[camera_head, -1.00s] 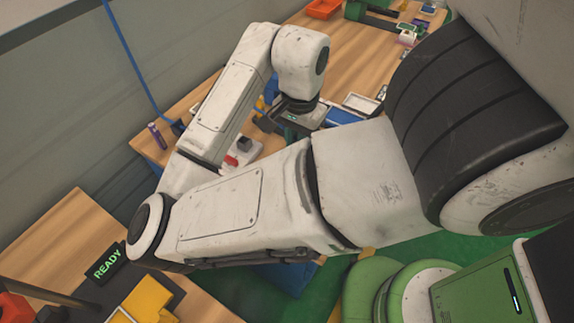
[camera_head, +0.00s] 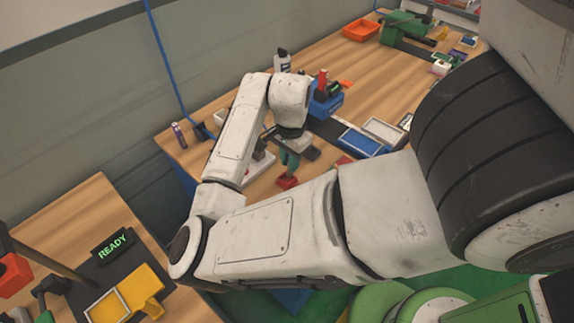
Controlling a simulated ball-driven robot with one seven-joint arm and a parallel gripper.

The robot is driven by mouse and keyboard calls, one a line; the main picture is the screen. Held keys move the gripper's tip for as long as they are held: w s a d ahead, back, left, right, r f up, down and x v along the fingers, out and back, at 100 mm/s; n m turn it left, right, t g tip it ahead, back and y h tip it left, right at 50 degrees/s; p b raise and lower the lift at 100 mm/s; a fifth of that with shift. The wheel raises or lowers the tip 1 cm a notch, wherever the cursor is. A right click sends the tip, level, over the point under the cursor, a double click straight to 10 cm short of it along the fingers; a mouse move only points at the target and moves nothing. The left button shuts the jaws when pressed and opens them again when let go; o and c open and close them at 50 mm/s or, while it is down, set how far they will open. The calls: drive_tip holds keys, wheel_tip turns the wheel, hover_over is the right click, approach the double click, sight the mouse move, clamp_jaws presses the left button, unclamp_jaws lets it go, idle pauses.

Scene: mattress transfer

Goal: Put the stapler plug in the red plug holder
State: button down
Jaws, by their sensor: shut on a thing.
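My gripper (camera_head: 288,168) points down over the wooden table, with dark green fingers. It is shut, with a small red piece (camera_head: 287,183) at the fingertips. I cannot tell whether this piece is the stapler plug or part of the red plug holder, nor whether it touches the table. A white block-like device (camera_head: 259,167) lies just left of the gripper, partly hidden by my forearm. Another red patch (camera_head: 343,160) shows on the table to the right, mostly hidden behind my arm.
A blue device (camera_head: 325,105) and a white bottle (camera_head: 283,60) stand behind the gripper. A blue tray (camera_head: 362,143) and a pale tray (camera_head: 384,130) lie to the right. An orange bin (camera_head: 361,30) is farther back. A separate table with a READY sign (camera_head: 112,245) is at lower left.

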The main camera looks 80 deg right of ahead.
drive_tip(key=shift+w+d+f+p, duration=0.15)
drive_tip(key=shift+w+d+f, duration=0.1)
drive_tip(key=shift+f, duration=0.65)
drive_tip(key=shift+w+d+f+p, duration=0.2)
drive_tip(key=shift+d+f, duration=0.1)
drive_tip(key=shift+f, duration=0.6)
drive_tip(key=shift+w+d+f+p, duration=0.15)
drive_tip(key=shift+d+f, duration=0.1)
drive_tip(key=shift+f, duration=0.65)
drive_tip(key=shift+f, duration=0.15)
